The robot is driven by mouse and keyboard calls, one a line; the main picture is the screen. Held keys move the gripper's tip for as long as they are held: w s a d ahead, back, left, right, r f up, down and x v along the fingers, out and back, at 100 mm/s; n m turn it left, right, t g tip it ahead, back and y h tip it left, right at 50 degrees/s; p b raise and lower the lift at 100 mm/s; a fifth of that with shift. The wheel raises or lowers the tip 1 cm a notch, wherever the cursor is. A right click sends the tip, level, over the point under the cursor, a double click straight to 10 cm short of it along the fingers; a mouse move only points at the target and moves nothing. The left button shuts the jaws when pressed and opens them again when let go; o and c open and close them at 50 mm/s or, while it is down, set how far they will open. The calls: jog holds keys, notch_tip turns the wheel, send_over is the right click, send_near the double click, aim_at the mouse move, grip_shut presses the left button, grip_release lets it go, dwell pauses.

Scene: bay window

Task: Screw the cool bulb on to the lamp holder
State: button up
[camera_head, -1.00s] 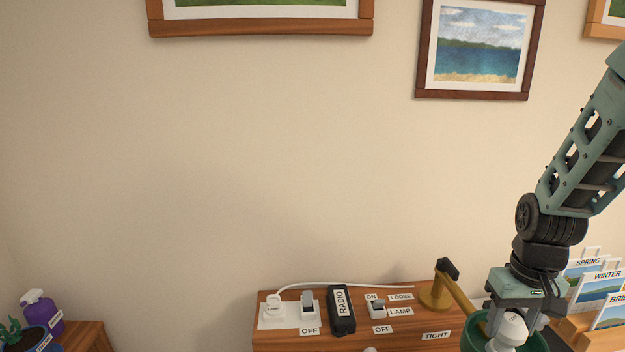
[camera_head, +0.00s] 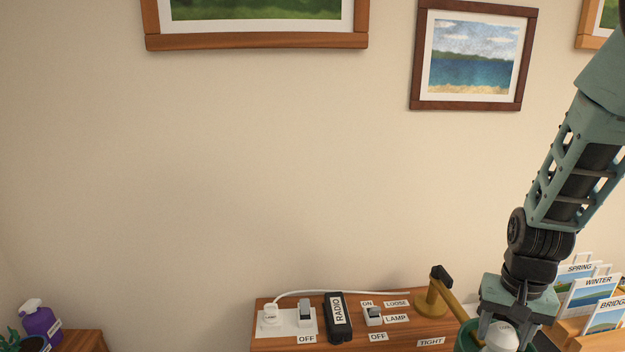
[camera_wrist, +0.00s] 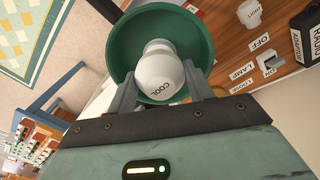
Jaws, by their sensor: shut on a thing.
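The white bulb marked COOL (camera_wrist: 162,73) is between the two fingers of my gripper (camera_wrist: 163,95), which is shut on it. In the wrist view the bulb sits in front of the open green lamp shade (camera_wrist: 118,48), inside its rim. My gripper (camera_head: 502,333) and the bulb (camera_head: 501,338) also show in the head view at the lower right. The green shade (camera_head: 466,340) is behind them, beside the brass lamp arm (camera_head: 437,300). The socket inside the shade is hidden by the bulb, so I cannot tell whether the bulb touches it.
The wooden cabinet top (camera_head: 285,342) holds a radio plug (camera_head: 339,317), a lamp switch (camera_head: 374,315), another switch (camera_head: 305,314) and LOOSE and TIGHT labels. Postcards (camera_head: 590,295) stand in a rack at right.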

jog(key=o, duration=0.8)
jog(key=shift+r, duration=0.1)
notch_tip(320, 180, up, 17)
jog(key=shift+r, duration=0.1)
